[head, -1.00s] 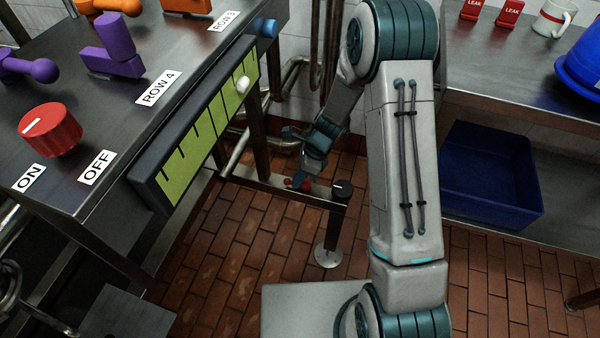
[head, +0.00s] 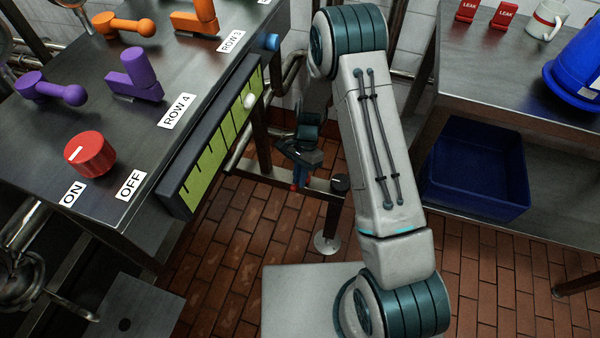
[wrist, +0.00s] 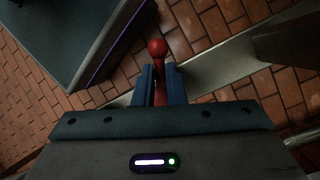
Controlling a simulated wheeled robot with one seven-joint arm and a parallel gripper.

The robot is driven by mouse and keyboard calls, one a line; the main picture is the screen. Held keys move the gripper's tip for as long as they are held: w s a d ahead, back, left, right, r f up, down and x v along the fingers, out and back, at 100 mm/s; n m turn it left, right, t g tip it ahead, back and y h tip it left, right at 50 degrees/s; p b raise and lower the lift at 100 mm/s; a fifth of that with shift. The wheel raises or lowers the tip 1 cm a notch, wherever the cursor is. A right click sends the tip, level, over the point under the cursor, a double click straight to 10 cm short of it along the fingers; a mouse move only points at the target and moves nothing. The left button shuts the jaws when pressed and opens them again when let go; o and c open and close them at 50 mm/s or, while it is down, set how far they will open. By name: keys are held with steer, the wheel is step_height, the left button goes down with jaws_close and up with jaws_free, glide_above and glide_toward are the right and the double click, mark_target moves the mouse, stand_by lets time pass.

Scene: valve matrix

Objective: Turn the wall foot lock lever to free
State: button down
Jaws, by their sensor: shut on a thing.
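The red lever with a round ball end (wrist: 157,48) shows in the wrist view, standing between my two blue fingers. My gripper (wrist: 161,84) is shut on its shaft, with the ball beyond the fingertips. In the head view my gripper (head: 301,178) is low down at the metal rail (head: 262,178) below the bench. Only a small bit of red shows beside the fingers there, and my wrist hides most of the lever. Any free or locked marking cannot be made out.
The bench (head: 60,140) with a red ON/OFF knob (head: 90,154) and a green scale panel (head: 222,140) overhangs at left. A blue bin (head: 475,172) sits on the right shelf. Brick floor lies below.

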steer(key=shift+s+d+n+h, duration=0.15)
steer(key=shift+n+h, duration=0.25)
steer(key=shift+n, duration=0.6)
steer(key=shift+s, duration=0.1)
steer(key=c, duration=1.5)
jaws_free()
steer(key=shift+r, duration=0.1)
steer(key=p+v, duration=0.2)
steer(key=v, duration=1.1)
steer(key=shift+w+r+p, duration=0.25)
steer(key=shift+p, duration=0.05)
steer(key=shift+r, duration=0.1)
